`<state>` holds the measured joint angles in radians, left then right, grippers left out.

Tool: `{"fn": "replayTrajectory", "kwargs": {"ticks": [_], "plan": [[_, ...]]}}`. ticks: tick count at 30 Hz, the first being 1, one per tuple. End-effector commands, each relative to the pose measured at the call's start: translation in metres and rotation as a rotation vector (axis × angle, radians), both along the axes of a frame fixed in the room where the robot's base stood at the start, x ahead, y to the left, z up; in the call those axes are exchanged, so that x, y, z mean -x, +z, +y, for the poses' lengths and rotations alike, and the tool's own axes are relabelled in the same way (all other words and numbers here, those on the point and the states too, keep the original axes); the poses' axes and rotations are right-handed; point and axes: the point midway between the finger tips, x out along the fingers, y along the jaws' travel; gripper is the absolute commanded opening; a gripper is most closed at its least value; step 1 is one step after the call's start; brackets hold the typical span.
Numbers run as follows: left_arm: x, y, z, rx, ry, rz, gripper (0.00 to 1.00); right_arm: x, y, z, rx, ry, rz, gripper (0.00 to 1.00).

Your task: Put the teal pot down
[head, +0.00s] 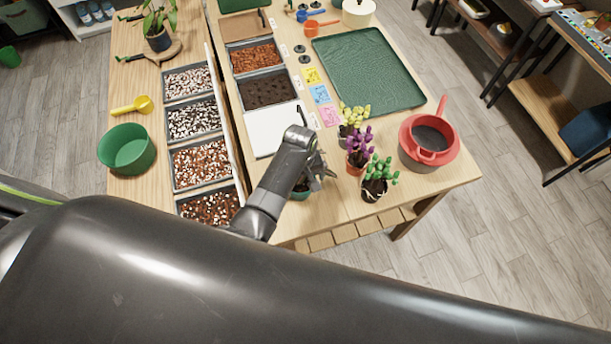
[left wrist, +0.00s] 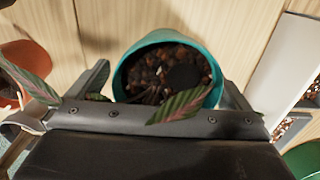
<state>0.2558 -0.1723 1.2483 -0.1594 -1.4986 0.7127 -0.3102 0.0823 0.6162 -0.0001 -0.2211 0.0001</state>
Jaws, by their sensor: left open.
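The teal pot (head: 301,194) is near the front edge of the wooden table, partly hidden under my left arm in the head view. In the left wrist view the teal pot (left wrist: 158,38) holds dark brown soil and a plant with pink-striped green leaves. My left gripper (head: 320,176) is open, with its fingers on either side of the pot. The pot looks upright and seems to rest on the table, but its base is hidden. My right gripper is not in view.
Potted plants with yellow, purple (head: 358,158) and green (head: 377,180) growth stand just right of the gripper. A white board (head: 262,133) lies behind left, beside trays of substrate (head: 201,164). A green tray (head: 367,70) lies at the back.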

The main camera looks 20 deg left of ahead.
Motion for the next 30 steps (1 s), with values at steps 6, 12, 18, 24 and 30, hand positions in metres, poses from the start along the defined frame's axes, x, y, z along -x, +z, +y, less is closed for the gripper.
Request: {"fn": "replayTrajectory", "kwargs": {"ticks": [6, 12, 18, 24, 30], "plan": [[0.001, -0.001, 0.001, 0.000, 0.000, 0.001, 0.99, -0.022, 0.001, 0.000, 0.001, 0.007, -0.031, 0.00], [0.001, -0.001, 0.001, 0.000, 0.000, 0.001, 0.72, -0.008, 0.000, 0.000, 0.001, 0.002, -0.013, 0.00], [0.001, -0.001, 0.000, 0.000, 0.000, 0.001, 0.47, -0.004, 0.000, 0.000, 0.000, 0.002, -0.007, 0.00], [0.001, -0.001, 0.000, 0.000, 0.000, 0.001, 0.42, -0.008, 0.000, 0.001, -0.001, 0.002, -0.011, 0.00], [-0.007, 0.008, -0.002, 0.000, -0.003, 0.000, 0.42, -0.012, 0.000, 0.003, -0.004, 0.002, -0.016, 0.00]]}}
